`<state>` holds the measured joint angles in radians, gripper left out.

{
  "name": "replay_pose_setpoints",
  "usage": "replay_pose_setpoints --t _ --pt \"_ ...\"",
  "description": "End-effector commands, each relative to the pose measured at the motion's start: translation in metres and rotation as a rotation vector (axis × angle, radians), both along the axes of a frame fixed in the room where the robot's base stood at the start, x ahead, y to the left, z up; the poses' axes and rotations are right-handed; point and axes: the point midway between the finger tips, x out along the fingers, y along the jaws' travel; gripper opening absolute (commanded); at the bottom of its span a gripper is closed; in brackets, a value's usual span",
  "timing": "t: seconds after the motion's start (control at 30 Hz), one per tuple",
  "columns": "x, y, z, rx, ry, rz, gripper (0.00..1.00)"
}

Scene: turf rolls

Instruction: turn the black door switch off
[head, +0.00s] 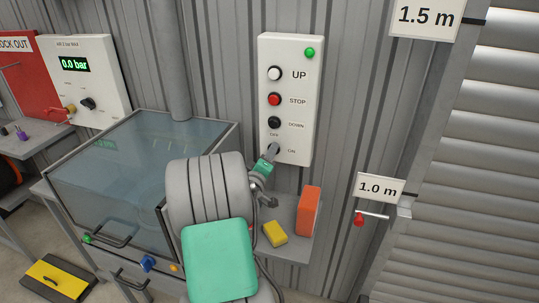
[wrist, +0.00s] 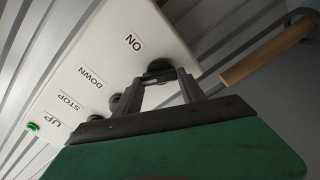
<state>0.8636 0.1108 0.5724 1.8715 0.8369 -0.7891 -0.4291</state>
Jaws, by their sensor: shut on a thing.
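The white control box (head: 291,60) hangs on the corrugated wall, with UP, STOP and DOWN buttons and a green light at its top. The black door switch sits at its lower end between the OFF and ON labels; in the head view my gripper covers it. In the wrist view the switch's dark knob (wrist: 158,67) shows beside the ON label. My gripper (head: 271,153) is at the knob, its two fingers (wrist: 168,84) shut on it from either side. Which label the knob points to cannot be told.
A small shelf below the box holds an orange block (head: 308,210) and a yellow block (head: 275,233). A clear-lidded cabinet (head: 130,160) stands left, a roller door (head: 480,170) right. A red-handled latch (head: 360,218) is beside the door. A wooden handle (wrist: 262,58) shows near my gripper.

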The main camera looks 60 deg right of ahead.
Motion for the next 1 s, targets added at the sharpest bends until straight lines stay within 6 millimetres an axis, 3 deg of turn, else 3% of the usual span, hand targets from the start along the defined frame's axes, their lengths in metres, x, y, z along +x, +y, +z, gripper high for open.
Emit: replay_pose_setpoints --t 0.5,1.0 --pt "0.0005 0.0002 -0.0013 -0.059 0.39 0.0 0.07" --pt "0.0006 0.0003 -0.0026 -0.076 0.487 0.0 0.07"
